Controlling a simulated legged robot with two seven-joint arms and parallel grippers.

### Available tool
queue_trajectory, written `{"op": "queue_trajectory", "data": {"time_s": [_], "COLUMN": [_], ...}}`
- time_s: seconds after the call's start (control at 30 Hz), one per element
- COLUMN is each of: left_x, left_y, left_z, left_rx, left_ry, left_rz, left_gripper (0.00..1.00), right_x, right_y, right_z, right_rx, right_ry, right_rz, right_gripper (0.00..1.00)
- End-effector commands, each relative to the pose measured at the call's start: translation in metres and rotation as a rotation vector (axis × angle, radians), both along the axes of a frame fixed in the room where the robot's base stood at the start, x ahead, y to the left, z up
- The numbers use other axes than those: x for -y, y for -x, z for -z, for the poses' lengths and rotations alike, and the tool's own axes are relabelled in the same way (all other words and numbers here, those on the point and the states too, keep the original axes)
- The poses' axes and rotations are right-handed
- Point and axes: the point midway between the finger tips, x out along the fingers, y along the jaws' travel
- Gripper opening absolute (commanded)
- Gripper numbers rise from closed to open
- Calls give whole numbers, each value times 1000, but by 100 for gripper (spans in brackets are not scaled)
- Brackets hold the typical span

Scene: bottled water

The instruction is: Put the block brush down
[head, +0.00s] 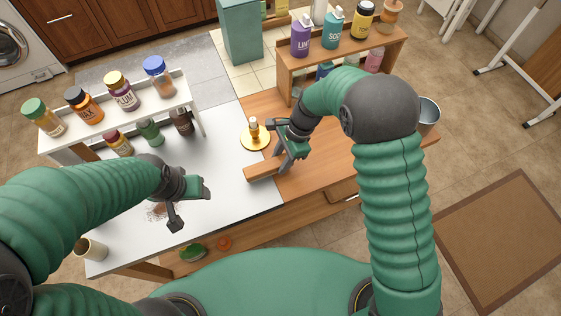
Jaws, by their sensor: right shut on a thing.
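The block brush (262,171) is a light wooden bar at the middle of the head view, near where the white worktop (228,180) meets the wooden top (322,168). My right gripper (289,158) is shut on it from above, at its right part. The brush lies low over the seam; I cannot tell whether it touches the surface. Its bristles are hidden. My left gripper (190,205) is open and empty above the white worktop, beside a patch of brown crumbs (160,212).
A gold dish (256,145) with a small bottle stands just behind the brush. A white rack (72,139) of bottles is at the left, a wooden shelf (292,66) of bottles at the back. A metal bucket (429,113) stands right. The white worktop's middle is clear.

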Motion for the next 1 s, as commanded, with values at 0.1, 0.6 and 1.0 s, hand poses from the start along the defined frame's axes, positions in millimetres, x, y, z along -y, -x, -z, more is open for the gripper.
{"op": "queue_trajectory", "data": {"time_s": [0.1, 0.6, 1.0], "left_x": [0, 0, 0], "left_y": [0, 0, 0], "left_z": [1, 1, 0], "left_rx": [0, 0, 0], "left_ry": [0, 0, 0], "left_rz": [0, 0, 0], "left_gripper": [62, 62, 62], "right_x": [0, -1, 2], "right_y": [0, 0, -1], "right_z": [18, 22, 12], "right_rx": [-2, 1, 2], "right_ry": [0, -1, -2], "right_rz": [2, -1, 1], "right_gripper": [0, 57, 58]}}
